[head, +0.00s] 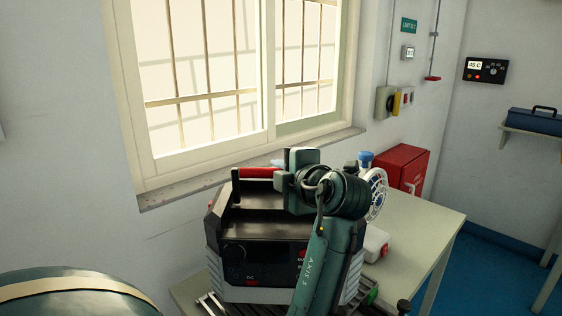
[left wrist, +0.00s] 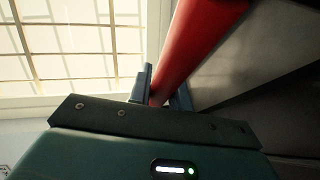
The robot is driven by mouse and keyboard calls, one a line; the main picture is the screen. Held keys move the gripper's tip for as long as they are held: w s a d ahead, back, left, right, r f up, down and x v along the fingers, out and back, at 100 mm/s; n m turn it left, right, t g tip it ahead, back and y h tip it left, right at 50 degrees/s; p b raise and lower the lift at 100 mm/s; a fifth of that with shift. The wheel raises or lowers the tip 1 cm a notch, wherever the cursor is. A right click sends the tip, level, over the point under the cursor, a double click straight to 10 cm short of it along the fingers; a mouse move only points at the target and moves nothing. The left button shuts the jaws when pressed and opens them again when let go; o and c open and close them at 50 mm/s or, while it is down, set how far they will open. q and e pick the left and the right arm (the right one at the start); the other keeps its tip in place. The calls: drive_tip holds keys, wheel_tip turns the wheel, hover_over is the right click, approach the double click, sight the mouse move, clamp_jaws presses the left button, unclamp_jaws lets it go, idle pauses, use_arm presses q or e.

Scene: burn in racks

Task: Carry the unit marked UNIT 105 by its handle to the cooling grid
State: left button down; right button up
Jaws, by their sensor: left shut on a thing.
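A dark grey unit (head: 262,222) with light grey corners and a red handle (head: 257,173) on top is in the middle of the head view. A UNIT 105 mark cannot be read on it. My left gripper (head: 286,178) is at the right part of the handle. In the left wrist view the red handle (left wrist: 200,40) runs between my left fingers (left wrist: 164,95), which are shut on it. A slatted metal grid (head: 212,304) shows under the unit's lower front edge. Whether the unit touches it cannot be told. My right gripper is out of view.
A pale table (head: 428,222) carries a red case (head: 403,165), a small fan (head: 376,190) and a white item with a red knob (head: 376,246), all right of the unit. The window sill (head: 250,168) is close behind. The table's right end has bare room.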

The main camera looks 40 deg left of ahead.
sight(281, 203)
use_arm(q)
drive_tip(key=shift+f, duration=1.75)
drive_tip(key=c, duration=1.7)
unclamp_jaws()
drive_tip(key=shift+f, duration=0.4)
drive_tip(key=o, duration=0.4)
drive_tip(key=shift+s, duration=0.1)
drive_tip(key=shift+r, duration=0.2)
drive_tip(key=b+v, duration=0.1)
drive_tip(key=v, duration=1.1)
drive_tip(key=shift+f+b, duration=0.1)
drive_tip(key=shift+b, duration=0.3)
